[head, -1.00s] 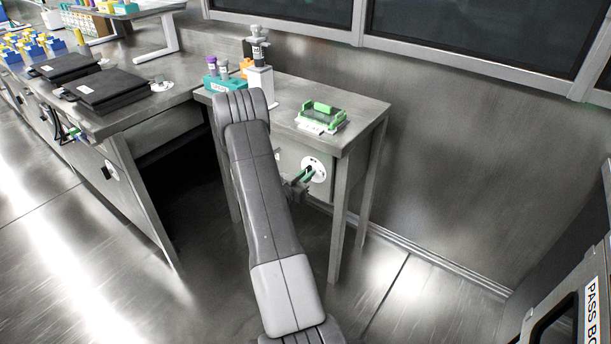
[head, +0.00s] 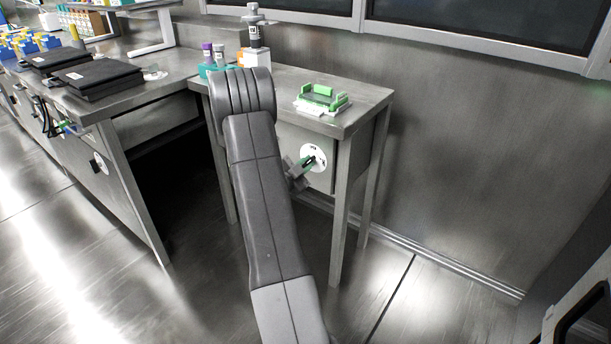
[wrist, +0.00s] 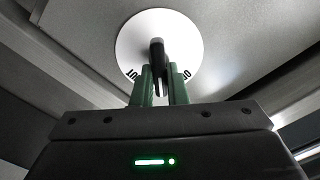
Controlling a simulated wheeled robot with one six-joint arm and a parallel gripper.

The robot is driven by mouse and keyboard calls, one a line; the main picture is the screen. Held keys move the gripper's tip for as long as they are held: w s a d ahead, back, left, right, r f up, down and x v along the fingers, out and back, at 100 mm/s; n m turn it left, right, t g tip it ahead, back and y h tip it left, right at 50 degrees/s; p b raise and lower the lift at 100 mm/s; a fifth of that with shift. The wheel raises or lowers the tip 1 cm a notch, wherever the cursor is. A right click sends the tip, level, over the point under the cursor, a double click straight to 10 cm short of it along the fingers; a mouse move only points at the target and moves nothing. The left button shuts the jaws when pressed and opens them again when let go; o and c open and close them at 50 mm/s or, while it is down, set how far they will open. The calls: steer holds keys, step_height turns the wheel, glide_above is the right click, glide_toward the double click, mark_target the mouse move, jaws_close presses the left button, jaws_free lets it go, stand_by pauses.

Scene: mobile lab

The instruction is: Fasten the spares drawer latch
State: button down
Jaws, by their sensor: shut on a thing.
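The latch dial (head: 319,152) is a white round plate with dark marks on the front of the drawer (head: 291,138) under the small side table. In the wrist view the dial (wrist: 134,42) fills the top middle, and a black latch handle (wrist: 157,50) stands upright in front of it. My gripper (head: 305,163) is at the dial. In the wrist view the green fingers of my gripper (wrist: 158,80) are shut on the handle from both sides. Letters show at the dial's lower left and lower right edges, partly hidden by the fingers.
The side table (head: 365,98) carries a green rack (head: 322,97), a teal tube holder and a white bottle-like device (head: 254,55). A long bench with black cases (head: 98,78) stands at left.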

steer(key=shift+s+d+f+m+b, duration=0.1)
steer(key=shift+f+m+b, duration=0.05)
steer(key=shift+m+b, duration=1.5)
steer(key=shift+w+f+m+b, duration=0.1)
steer(key=shift+m+b, duration=1.5)
steer(key=shift+m, duration=0.1)
steer(key=shift+s+d+f+m+b, duration=0.1)
steer(key=shift+f+m+b, duration=0.05)
steer(key=shift+m+b, duration=1.5)
steer(key=c, duration=1.4)
jaws_free()
steer(key=shift+c, duration=0.2)
steer(key=shift+a, duration=0.1)
steer(key=p+v, duration=0.3)
steer(key=v, duration=1)
steer(key=shift+s+a, duration=0.2)
steer(key=shift+s, duration=0.15)
